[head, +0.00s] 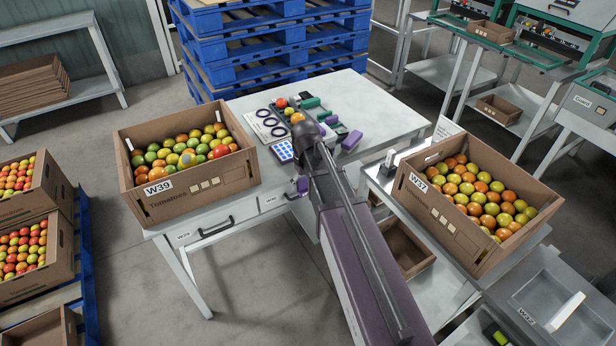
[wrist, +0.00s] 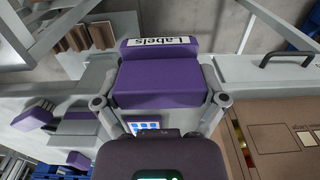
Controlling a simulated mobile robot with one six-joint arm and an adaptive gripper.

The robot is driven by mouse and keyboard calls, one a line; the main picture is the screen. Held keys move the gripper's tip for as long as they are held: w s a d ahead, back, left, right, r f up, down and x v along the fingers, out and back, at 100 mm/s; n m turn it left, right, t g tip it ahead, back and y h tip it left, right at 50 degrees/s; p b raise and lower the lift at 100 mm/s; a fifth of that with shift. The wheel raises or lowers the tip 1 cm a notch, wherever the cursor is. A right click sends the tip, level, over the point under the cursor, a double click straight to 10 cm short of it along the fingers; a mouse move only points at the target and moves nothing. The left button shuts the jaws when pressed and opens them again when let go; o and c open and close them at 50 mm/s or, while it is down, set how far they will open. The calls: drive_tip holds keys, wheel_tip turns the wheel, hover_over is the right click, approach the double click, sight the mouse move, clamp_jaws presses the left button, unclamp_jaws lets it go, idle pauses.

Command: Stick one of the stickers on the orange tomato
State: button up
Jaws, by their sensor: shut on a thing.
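My gripper (wrist: 160,98) is shut on a purple block marked "Labels" (wrist: 158,86), with one finger on each side of it. In the head view the purple block (head: 303,184) shows near the front edge of the table; my arm hides most of the gripper. A blue sheet with pale squares (head: 281,151), apparently the stickers, lies on the table beside my wrist; it also shows partly behind the gripper in the wrist view (wrist: 145,126). An orange tomato (head: 297,118) rests on the table beyond my wrist, close to a red tomato (head: 281,103).
A crate of tomatoes marked W39 (head: 160,187) stands on the left of the table, another marked W37 (head: 425,205) on the right. Dark rings (head: 267,122) and purple and green blocks (head: 351,140) lie around the tomatoes. The table's back right (head: 375,108) is clear.

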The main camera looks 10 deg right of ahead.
sight(305, 178)
wheel_tip(305, 178, up, 26)
drive_tip(key=p, duration=2.6)
drive_tip(key=shift+s, duration=0.2)
